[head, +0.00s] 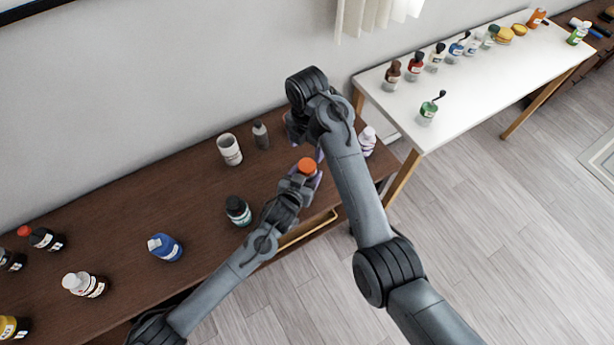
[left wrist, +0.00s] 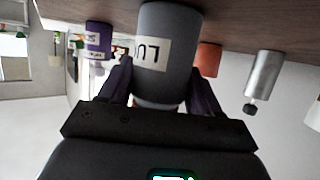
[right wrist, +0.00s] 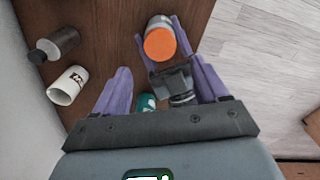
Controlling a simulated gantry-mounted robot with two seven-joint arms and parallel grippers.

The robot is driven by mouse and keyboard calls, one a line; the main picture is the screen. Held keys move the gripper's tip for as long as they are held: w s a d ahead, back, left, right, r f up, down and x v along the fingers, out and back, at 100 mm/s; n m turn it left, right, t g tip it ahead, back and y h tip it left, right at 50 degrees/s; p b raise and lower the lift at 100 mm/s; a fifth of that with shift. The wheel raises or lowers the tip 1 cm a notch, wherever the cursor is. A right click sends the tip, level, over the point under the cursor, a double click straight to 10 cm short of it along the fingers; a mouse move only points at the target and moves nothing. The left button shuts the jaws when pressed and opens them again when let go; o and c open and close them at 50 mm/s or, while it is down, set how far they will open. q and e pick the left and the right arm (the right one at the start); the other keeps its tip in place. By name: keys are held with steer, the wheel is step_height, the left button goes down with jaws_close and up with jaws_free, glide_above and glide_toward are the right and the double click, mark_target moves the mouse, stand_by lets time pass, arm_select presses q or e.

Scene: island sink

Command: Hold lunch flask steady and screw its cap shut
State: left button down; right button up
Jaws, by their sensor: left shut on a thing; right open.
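The lunch flask (left wrist: 165,60) is grey with a pale label partly reading "LU", and it stands on the brown table. My left gripper (left wrist: 160,70) is shut around its body, one purple finger on each side. An orange cap (head: 307,165) sits over the flask's top, and it also shows in the right wrist view (right wrist: 160,45); whether it is tight I cannot tell. My right gripper (right wrist: 160,66) is open and empty above the table. In the head view my right arm partly hides this gripper.
A white cup (head: 229,150) and a grey bottle (head: 261,136) stand behind the flask. A white table (head: 470,95) with several bottles is at the right.

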mark_target(307, 165)
stand_by(0.3)
steer(key=shift+f, duration=4)
steer(key=c, duration=1.1)
steer(key=m, duration=1.6)
